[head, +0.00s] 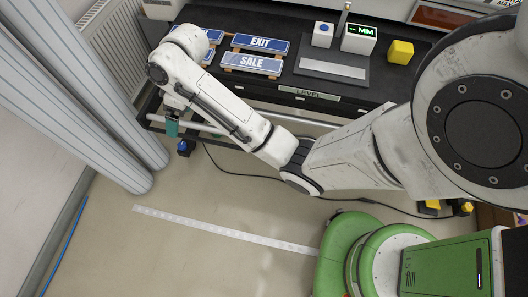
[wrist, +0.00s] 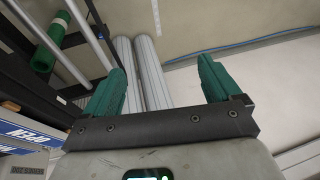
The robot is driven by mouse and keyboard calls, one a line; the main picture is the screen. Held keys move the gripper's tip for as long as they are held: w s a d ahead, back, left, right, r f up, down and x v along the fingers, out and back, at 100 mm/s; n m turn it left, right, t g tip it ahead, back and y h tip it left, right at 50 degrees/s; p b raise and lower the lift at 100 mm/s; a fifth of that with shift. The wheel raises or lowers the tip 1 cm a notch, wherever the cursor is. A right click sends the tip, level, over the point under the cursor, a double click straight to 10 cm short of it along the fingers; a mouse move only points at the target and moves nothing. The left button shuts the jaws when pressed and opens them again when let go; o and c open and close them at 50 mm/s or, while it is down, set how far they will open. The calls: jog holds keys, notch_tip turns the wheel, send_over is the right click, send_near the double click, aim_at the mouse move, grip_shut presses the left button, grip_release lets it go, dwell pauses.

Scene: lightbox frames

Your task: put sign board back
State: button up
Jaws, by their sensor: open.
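On the black bench, a blue EXIT sign board (head: 260,43) and a grey-faced SALE sign board (head: 251,63) lie on wooden supports. More blue boards (head: 213,36) lie to their left, partly hidden by my arm. In the wrist view, part of a blue board (wrist: 30,132) shows at the lower left edge. My gripper (head: 174,127) hangs past the bench's front left corner, beside the rail. In the wrist view its green fingers (wrist: 160,80) are spread apart with nothing between them. No board is in my gripper.
A grey plate (head: 332,69), a white box with a blue button (head: 323,34), an MM display (head: 359,38) and a yellow cube (head: 400,52) are on the bench's right. A green roll (wrist: 50,42) lies by the rails.

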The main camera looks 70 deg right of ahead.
jog(key=s+a+f, duration=0.4)
jog(key=s+a, duration=0.2)
jog(key=a, duration=0.1)
jog(key=s+f+m+g+h, duration=0.1)
jog(key=s+f+g+h, duration=0.1)
jog(key=s, duration=1.7)
jog(key=shift+s+d+f+m+h, duration=0.15)
jog(key=shift+d+f+m+h, duration=0.25)
jog(key=shift+f, duration=0.5)
